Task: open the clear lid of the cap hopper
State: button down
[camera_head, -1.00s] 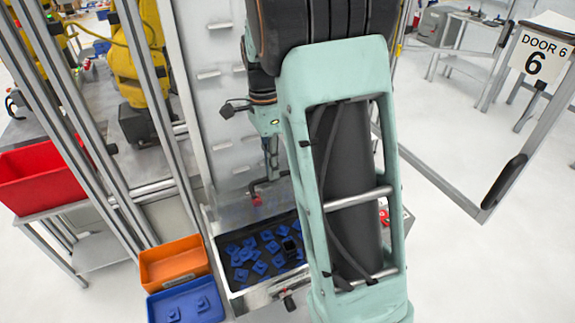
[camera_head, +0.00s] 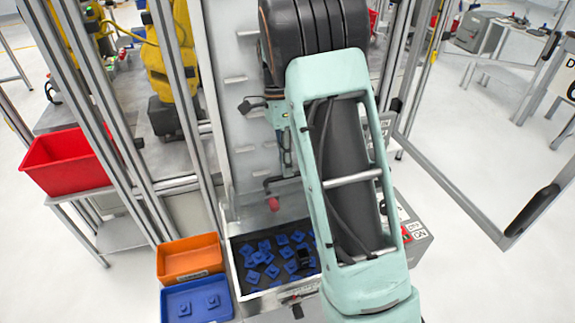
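The cap hopper (camera_head: 235,284) is an open-looking metal bin at the lower middle, holding many blue square caps. Its clear lid cannot be made out against the caps, so I cannot tell how it sits. A small black handle-like part (camera_head: 297,309) shows at the hopper's front edge. A dark block shows among the caps. My teal and black arm rises at the right of the hopper and covers its right side. The far end of my arm is above and behind the hopper, partly hidden by the forearm. My gripper's fingers are not clear there.
An orange bin (camera_head: 190,274) and a blue bin (camera_head: 222,288) with a few caps stand left of the hopper. A red bin (camera_head: 67,177) sits on a side table. Metal posts and a yellow robot arm (camera_head: 157,62) are behind. An open door frame (camera_head: 455,192) is at right.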

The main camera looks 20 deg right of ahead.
jog(key=c, duration=2.3)
grip_release()
jog(key=x, duration=0.2)
jog(key=shift+s+a+f, duration=0.15)
jog(key=shift+s+f, duration=0.05)
jog(key=shift+s, duration=0.05)
jog(key=shift+c, duration=0.2)
jog(key=o, duration=0.3)
jog(key=shift+w+f+g, duration=0.1)
jog(key=shift+w+g, duration=0.2)
jog(key=shift+w, duration=0.15)
jog(key=shift+s+r, duration=0.25)
jog(key=shift+r, duration=0.05)
jog(key=shift+w, duration=0.15)
notch_tip(320, 180, up, 10)
